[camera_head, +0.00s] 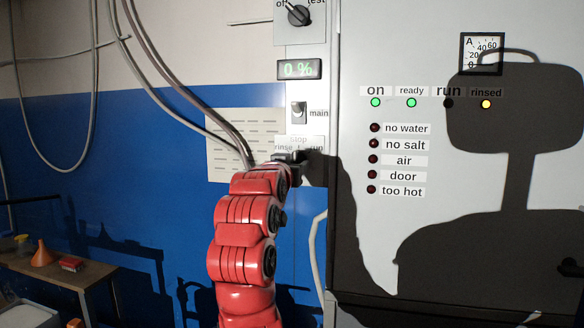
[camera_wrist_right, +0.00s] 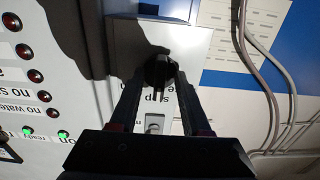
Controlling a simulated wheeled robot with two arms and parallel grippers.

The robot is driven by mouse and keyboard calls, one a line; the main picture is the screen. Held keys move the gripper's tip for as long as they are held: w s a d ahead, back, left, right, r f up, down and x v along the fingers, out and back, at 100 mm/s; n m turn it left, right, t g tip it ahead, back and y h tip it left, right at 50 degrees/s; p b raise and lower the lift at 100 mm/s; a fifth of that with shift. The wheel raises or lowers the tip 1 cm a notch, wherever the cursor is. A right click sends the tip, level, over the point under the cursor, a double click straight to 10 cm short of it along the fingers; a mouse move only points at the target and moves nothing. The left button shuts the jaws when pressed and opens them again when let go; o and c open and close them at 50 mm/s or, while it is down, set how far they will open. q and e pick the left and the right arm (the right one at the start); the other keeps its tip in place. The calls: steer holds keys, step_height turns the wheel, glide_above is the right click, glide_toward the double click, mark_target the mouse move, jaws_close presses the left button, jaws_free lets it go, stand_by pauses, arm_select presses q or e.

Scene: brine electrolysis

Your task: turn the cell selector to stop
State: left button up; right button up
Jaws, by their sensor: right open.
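The cell selector's label plate (camera_head: 312,141) reads rinse, stop and run in the head view. My right gripper (camera_head: 291,158) is in front of it and hides the knob there. In the right wrist view, turned upside down, the selector's black knob (camera_wrist_right: 158,69) sits between the tips of my open right gripper (camera_wrist_right: 157,82). A narrow part of the knob points down the picture, roughly towards the stop label. I cannot tell its exact setting or whether the fingers touch it. My left gripper is not in view.
Above the selector are the main switch (camera_head: 298,112), a 0 % display (camera_head: 299,69) and an off/test knob (camera_head: 299,15). On the cabinet, on and ready glow green, rinsed (camera_head: 486,104) glows yellow, run is dark. A bench (camera_head: 60,275) with an orange funnel (camera_head: 42,254) stands lower left.

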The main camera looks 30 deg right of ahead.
steer(key=b+v, duration=0.2)
steer(key=v, duration=1.5)
steer(key=shift+s, duration=0.2)
steer(key=shift+a, duration=0.1)
